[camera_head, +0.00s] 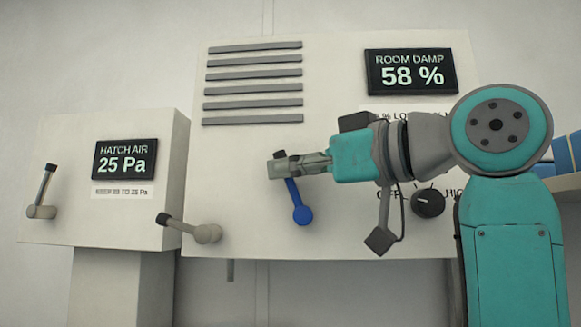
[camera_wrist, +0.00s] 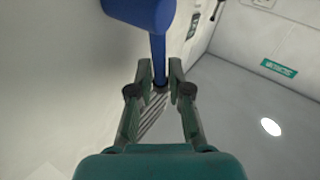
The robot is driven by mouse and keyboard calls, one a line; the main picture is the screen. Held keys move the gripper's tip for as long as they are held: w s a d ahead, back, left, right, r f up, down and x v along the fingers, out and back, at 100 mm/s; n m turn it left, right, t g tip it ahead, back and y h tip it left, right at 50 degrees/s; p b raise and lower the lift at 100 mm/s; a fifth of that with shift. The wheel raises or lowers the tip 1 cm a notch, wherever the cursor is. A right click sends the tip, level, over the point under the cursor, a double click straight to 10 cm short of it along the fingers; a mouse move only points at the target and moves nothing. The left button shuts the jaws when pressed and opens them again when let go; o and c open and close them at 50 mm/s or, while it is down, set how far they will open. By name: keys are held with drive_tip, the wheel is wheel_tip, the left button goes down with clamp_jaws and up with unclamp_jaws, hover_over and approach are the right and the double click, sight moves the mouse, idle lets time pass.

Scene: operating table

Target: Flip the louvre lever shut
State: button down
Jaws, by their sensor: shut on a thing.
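A blue lever (camera_head: 299,207) stands on the front of the large white panel, its round hub low and its arm pointing up and slightly left. My gripper (camera_head: 283,166) is shut on the upper part of the lever's arm; the dark tip shows just above the fingers. In the wrist view the blue lever (camera_wrist: 158,55) runs down from its hub into my gripper (camera_wrist: 160,84), between the two fingers. The grey louvre slats (camera_head: 253,84) are on the panel's upper left, above the lever. They look like separate bars; how far open they are I cannot tell.
A beige lever (camera_head: 206,233) tilts left at the panel's lower left edge. Another (camera_head: 42,211) stands upright on the smaller box reading 25 Pa. A dark knob (camera_head: 428,203) sits right of the blue lever, below my arm. The display (camera_head: 412,72) reads 58 %; my arm hides part of the label below.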

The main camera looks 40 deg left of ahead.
drive_tip(key=shift+s+a+f+n+h, duration=0.15)
drive_tip(key=shift+s+a+n+h, duration=0.25)
drive_tip(key=shift+h, duration=0.5)
drive_tip(key=shift+w, duration=0.1)
drive_tip(key=c, duration=1.4)
unclamp_jaws()
drive_tip(key=shift+o, duration=0.2)
drive_tip(key=d+r, duration=0.1)
drive_tip(key=d, duration=0.6)
drive_tip(key=shift+d, duration=0.15)
